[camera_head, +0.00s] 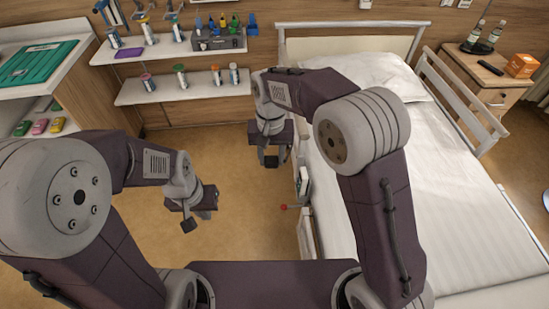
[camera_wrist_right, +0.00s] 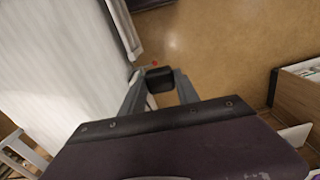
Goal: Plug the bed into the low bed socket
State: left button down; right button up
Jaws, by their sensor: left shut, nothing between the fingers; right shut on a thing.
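The bed (camera_head: 420,150) stands at the right with white sheets. My right gripper (camera_head: 270,162) is beside the bed's left side, near the head end, above the floor. It is shut on a small black block, probably the plug, which shows between the fingers in the right wrist view (camera_wrist_right: 160,79). No cord can be made out. My left gripper (camera_head: 189,224) is shut and empty, over the floor left of the bed. I cannot make out the low bed socket in either view. White wall plates (camera_head: 447,3) show high on the wall.
Wall shelves (camera_head: 185,86) with bottles stand at the back left. A cabinet (camera_head: 90,80) with a green tray is at the left. A red-tipped part (camera_head: 284,207) sticks out from the bed's side. A bedside table (camera_head: 480,75) stands at the right. The floor (camera_head: 235,190) between is clear.

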jog(key=s+d+f+n, duration=0.1)
jog(key=f+n, duration=0.3)
jog(key=n, duration=0.4)
jog(key=s+d+f+n, duration=0.1)
jog(key=d+f+n, duration=0.2)
jog(key=n, duration=0.6)
jog(key=shift+s+f, duration=0.25)
jog(key=shift+f, duration=0.45)
jog(key=shift+d, duration=0.2)
jog(key=s+d+m, duration=0.3)
jog(key=d+m, duration=1.1)
jog(key=m, duration=0.3)
jog(key=shift+s+d, duration=0.15)
jog(key=shift+d, duration=0.05)
